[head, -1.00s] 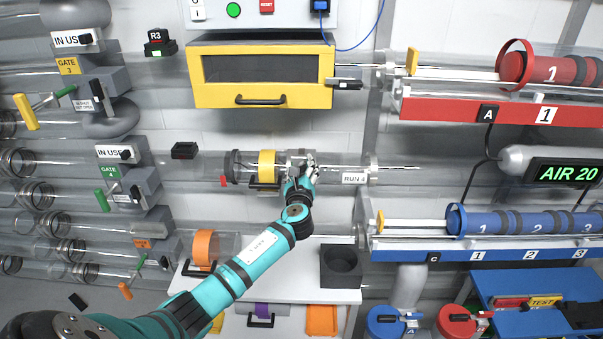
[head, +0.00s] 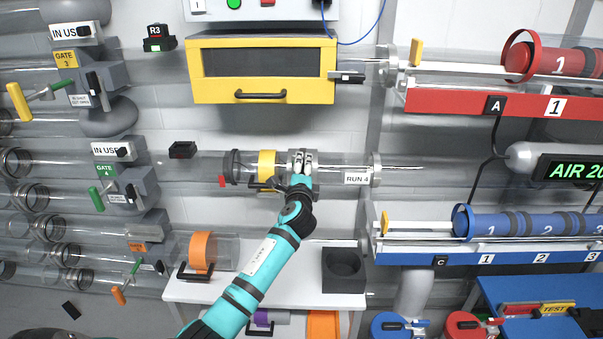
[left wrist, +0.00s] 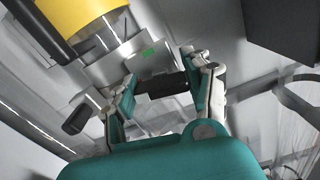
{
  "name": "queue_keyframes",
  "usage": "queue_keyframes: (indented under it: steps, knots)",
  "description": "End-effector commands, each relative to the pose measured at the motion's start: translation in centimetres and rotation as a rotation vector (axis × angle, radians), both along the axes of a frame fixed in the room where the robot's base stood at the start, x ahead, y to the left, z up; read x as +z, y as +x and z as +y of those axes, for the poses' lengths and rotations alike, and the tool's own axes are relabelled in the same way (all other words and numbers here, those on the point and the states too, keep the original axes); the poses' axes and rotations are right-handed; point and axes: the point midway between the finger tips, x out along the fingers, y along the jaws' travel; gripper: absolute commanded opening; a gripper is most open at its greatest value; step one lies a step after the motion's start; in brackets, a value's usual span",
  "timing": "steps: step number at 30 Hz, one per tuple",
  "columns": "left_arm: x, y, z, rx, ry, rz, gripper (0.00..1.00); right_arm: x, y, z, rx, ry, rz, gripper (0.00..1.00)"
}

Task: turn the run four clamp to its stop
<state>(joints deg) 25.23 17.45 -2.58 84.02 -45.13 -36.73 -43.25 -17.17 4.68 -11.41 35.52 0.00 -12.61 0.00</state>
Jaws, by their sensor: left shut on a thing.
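The run four tube, with its RUN 4 label (head: 357,178), lies level at the middle of the head view. A yellow band (head: 267,165) and a dark ring (head: 232,167) sit on its left part. My left gripper (head: 303,158) is at the metal clamp just right of the yellow band and hides most of it. My right gripper is not in view.
A yellow box with a window and black handle (head: 260,96) is above the tube. Below is a white shelf (head: 215,288) with an orange-banded tube (head: 202,252) and a dark block (head: 343,270). Red (head: 480,102) and blue (head: 500,256) racks stand at the right.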

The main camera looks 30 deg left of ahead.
Motion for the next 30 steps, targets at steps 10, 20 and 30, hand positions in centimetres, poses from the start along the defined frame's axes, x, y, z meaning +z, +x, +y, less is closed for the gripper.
queue_keyframes:
  steps: [10, 20, 30]
  knots:
    - [-0.20, -0.01, 0.02, 0.001, -0.143, -0.086, 0.18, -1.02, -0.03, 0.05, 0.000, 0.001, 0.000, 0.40]
    - [-0.15, -0.01, 0.02, 0.001, -0.177, -0.106, 0.18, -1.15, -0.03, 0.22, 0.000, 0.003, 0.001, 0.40]
    - [-0.15, 0.00, 0.01, 0.000, -0.177, -0.106, 0.57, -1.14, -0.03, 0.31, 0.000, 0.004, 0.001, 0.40]
